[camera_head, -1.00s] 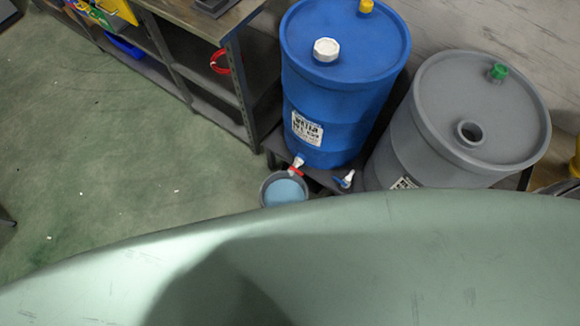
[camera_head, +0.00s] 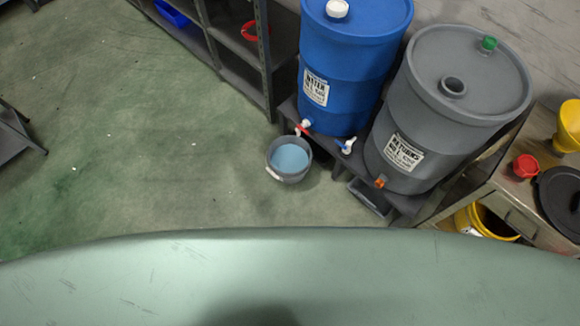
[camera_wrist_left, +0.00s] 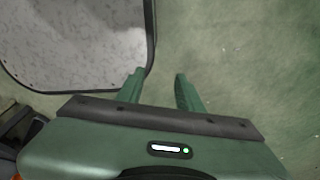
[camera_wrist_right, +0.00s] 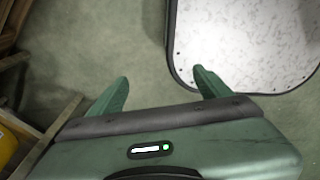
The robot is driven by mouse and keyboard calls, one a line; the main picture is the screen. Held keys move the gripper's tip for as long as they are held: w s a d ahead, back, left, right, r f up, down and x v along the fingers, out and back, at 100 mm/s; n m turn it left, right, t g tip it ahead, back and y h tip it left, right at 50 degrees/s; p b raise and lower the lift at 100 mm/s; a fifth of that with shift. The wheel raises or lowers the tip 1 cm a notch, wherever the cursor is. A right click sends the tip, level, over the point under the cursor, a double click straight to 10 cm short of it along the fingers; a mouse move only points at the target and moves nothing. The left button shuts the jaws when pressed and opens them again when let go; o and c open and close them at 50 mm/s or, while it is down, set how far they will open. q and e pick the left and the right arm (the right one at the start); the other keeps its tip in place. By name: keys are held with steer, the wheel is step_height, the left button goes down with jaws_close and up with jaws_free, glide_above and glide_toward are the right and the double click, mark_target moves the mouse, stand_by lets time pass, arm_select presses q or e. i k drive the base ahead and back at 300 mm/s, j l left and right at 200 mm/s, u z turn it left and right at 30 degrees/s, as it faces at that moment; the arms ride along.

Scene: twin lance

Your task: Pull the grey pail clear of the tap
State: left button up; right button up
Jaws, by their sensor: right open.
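The grey pail (camera_head: 292,179) stands upright on the floor in the head view, with pale blue liquid (camera_head: 289,158) inside and a light grip (camera_head: 273,173) at its near left side. The tap (camera_head: 303,127) with a red lever sits low on the blue water barrel (camera_head: 340,85), at the pail's far rim; whether they touch I cannot tell. My left gripper (camera_wrist_left: 157,82) is open and empty over floor in the left wrist view. My right gripper (camera_wrist_right: 161,78) is open and empty in the right wrist view. Neither gripper shows in the head view.
A grey barrel (camera_head: 400,115) stands right of the blue one on a low dark stand (camera_head: 408,203). A blue-and-white tap (camera_head: 346,146) sticks out between them. Shelving (camera_head: 236,68) is behind left; a bench (camera_head: 508,200) is at right. Floor left of the pail is clear.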

mark_target(290, 157)
steer(key=i+j+z, duration=0.15)
steer(key=z, duration=0.85)
steer(key=i+j+z, duration=0.1)
steer(key=j+z, duration=0.35)
steer(key=j, duration=0.4)
steer(key=j+z, duration=0.5)
steer(key=j, duration=0.35)
